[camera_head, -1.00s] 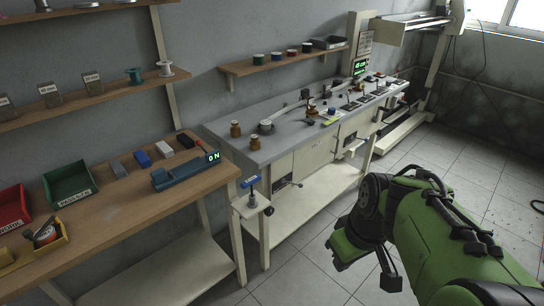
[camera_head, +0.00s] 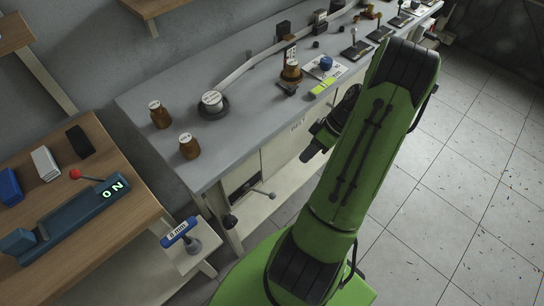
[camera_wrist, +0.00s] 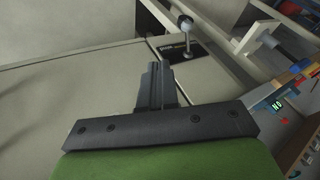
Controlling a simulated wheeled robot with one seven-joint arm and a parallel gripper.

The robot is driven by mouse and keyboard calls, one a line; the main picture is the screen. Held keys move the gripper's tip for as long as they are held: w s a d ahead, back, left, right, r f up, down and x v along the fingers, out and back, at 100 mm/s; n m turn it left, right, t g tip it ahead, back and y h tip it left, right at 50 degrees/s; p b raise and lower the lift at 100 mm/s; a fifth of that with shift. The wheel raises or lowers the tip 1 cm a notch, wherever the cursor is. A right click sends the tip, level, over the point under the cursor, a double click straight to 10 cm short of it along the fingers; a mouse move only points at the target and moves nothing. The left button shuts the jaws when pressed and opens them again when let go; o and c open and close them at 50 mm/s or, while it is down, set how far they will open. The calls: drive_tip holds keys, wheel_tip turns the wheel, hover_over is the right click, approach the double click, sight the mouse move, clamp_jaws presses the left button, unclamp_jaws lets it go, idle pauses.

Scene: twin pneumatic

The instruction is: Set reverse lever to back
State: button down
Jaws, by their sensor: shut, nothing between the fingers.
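The gripper is shut and empty, apart from the lever. In the head view my gripper (camera_head: 312,150) is by the cabinet front, right of the lever, partly hidden by my arm.
A round black knob (camera_head: 230,221) sits low near the cabinet's left corner. A blue T-handle tool (camera_head: 180,232) stands on a small shelf by the wooden bench (camera_head: 115,165). Brown jars (camera_head: 188,147) stand on the grey bench top. The floor at right is clear.

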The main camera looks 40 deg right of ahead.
drive_tip(key=w+a+f+b, duration=0.1)
drive_tip(key=a+f+b, duration=0.3)
drive_tip(key=a+f, duration=0.5)
drive_tip(key=shift+w, duration=0.2)
drive_tip(key=shift+s, duration=0.1)
idle(0.5)
